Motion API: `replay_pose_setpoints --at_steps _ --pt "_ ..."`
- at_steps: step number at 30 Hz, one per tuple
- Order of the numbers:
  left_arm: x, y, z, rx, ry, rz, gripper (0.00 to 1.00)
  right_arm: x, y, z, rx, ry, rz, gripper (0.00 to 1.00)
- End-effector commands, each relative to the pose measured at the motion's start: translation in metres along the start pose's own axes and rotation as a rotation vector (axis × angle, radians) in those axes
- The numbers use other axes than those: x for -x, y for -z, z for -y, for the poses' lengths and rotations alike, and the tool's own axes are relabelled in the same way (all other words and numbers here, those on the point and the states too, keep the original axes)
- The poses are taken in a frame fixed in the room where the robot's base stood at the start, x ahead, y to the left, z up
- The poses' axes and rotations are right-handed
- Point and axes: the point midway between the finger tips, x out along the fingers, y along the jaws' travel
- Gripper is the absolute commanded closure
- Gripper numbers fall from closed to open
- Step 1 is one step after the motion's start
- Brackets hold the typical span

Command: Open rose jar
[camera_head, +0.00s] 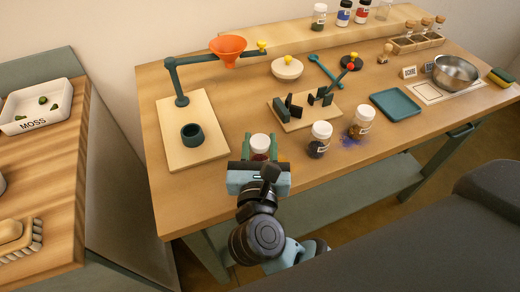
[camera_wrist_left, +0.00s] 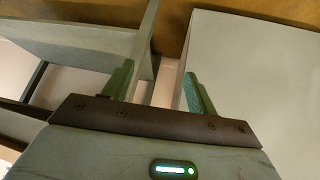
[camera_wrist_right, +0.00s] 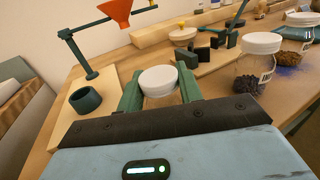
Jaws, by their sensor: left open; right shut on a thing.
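The rose jar (camera_head: 260,144) has a white lid and red contents and stands near the table's front edge in the head view. My right gripper (camera_head: 258,160) is shut on it, one finger on each side. In the right wrist view the white lid (camera_wrist_right: 158,80) sits on the jar between the green fingers of the right gripper (camera_wrist_right: 160,95); the jar's lower part is hidden. My left gripper (camera_wrist_left: 158,85) is open and empty in the left wrist view, away from the tabletop things. It is not visible in the head view.
Two white-lidded jars, one dark (camera_head: 319,140) and one brown (camera_head: 361,123), stand to the right, with spilled blue powder by them. A board with a green cup (camera_head: 193,135) and funnel stand is at the left. A green tray (camera_head: 395,104) and metal bowl (camera_head: 455,73) lie farther right.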

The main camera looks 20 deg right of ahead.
Motion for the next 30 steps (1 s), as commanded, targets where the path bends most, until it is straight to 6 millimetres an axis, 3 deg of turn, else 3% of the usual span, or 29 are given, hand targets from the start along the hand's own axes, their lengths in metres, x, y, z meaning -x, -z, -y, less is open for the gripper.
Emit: replay_pose_setpoints --at_steps 5,16,22,30 --pt "0.004 0.013 0.001 -0.003 0.002 -0.021 0.42 0.000 -0.012 0.000 -0.002 0.001 0.003 0.89" --pt "0.029 0.068 0.003 -0.015 0.011 -0.112 0.42 0.000 -0.078 0.000 -0.006 0.001 0.011 0.89" --pt "0.038 0.073 0.004 -0.021 0.015 -0.116 0.42 0.000 -0.098 0.000 -0.004 0.001 0.007 0.89" --pt "0.040 0.076 0.006 -0.027 0.017 -0.122 0.42 0.000 -0.101 0.000 0.000 0.000 0.001 0.89"
